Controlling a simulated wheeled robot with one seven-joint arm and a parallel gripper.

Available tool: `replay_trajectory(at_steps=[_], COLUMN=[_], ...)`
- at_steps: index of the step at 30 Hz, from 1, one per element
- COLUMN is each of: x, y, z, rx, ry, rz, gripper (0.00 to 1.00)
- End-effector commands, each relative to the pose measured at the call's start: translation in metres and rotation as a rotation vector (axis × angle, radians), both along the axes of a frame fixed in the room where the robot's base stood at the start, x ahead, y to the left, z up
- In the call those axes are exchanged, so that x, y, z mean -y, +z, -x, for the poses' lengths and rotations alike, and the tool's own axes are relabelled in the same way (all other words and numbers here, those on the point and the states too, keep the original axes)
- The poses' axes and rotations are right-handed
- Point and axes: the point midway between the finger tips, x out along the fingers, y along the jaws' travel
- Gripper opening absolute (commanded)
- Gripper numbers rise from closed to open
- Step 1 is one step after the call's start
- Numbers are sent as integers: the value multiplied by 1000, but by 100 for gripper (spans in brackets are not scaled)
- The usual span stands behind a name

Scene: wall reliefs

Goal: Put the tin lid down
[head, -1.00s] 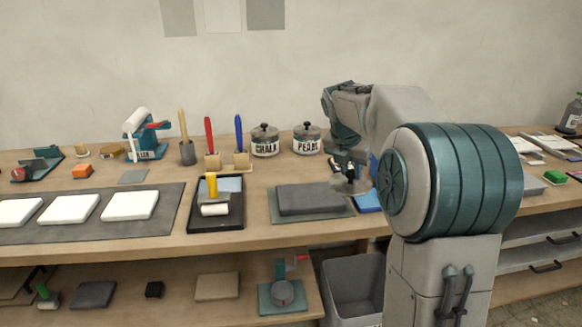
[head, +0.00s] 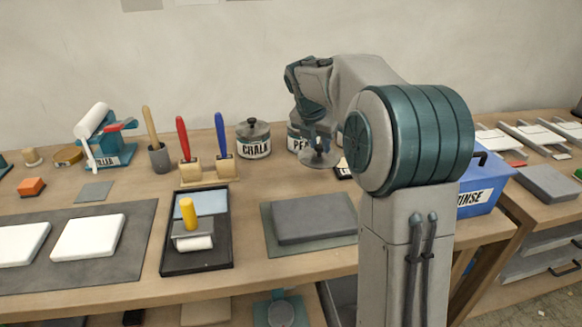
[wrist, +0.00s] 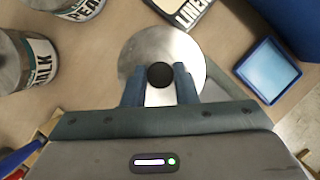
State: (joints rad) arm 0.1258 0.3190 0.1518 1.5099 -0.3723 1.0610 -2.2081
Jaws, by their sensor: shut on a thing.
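The tin lid, a round grey metal disc with a dark knob, shows in the head view (head: 319,161) and in the wrist view (wrist: 138,58). My gripper (wrist: 160,82) is shut on its knob. The lid is roughly level, in front of the PEARL tin (head: 296,138). I cannot tell whether it touches the bench (head: 130,187). The PEARL tin also shows in the wrist view (wrist: 88,10), and my arm partly hides it in the head view. A dark LINER item with a white label (wrist: 190,14) lies just beyond the lid.
The CHALK tin (head: 254,140) stands left of PEARL with its lid on. A grey slab (head: 310,217) lies in front of the lid. A small blue tray (wrist: 268,70) and the blue RINSE bin (head: 480,187) are to the right. Bare wood surrounds the lid's left side.

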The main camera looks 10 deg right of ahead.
Motion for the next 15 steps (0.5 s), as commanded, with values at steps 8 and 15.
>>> replay_trajectory(at_steps=[8, 15], x=[-51, -64], y=[-38, -49], z=[-30, -38], rx=[-3, -1], ry=[1, -5], rz=[1, 1], gripper=[4, 4])
